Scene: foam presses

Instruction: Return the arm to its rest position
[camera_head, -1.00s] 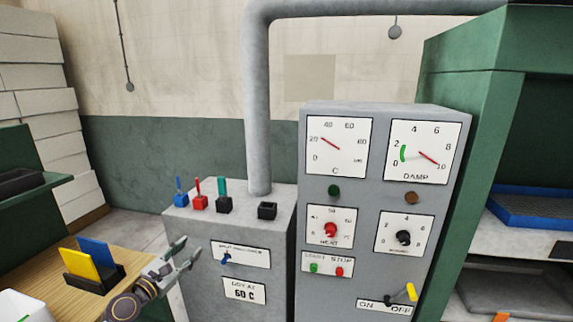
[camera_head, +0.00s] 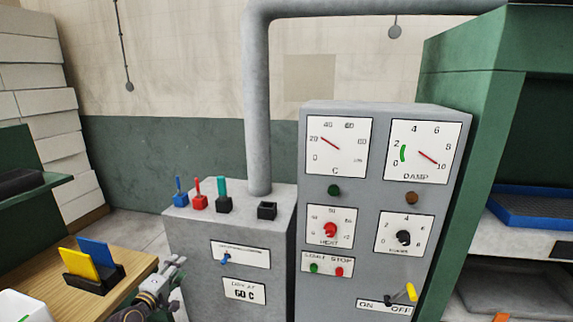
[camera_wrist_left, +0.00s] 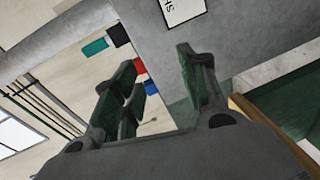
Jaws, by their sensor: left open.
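My left gripper (camera_head: 172,268) is low at the left in the head view, beside the right edge of the wooden table and in front of the grey cabinet (camera_head: 190,240). It is empty. In the left wrist view the two fingers of the gripper (camera_wrist_left: 155,85) stand apart with nothing between them. The blue (camera_wrist_left: 152,88) and red (camera_wrist_left: 139,67) blocks on the cabinet show beyond the fingers in that view. My right gripper is not in view.
A wooden table (camera_head: 50,303) at lower left bears a black holder (camera_head: 95,282) with a yellow card (camera_head: 80,264) and a blue card (camera_head: 98,253). A grey panel (camera_head: 375,180) with dials stands to the right. A green press (camera_head: 450,150) is at far right.

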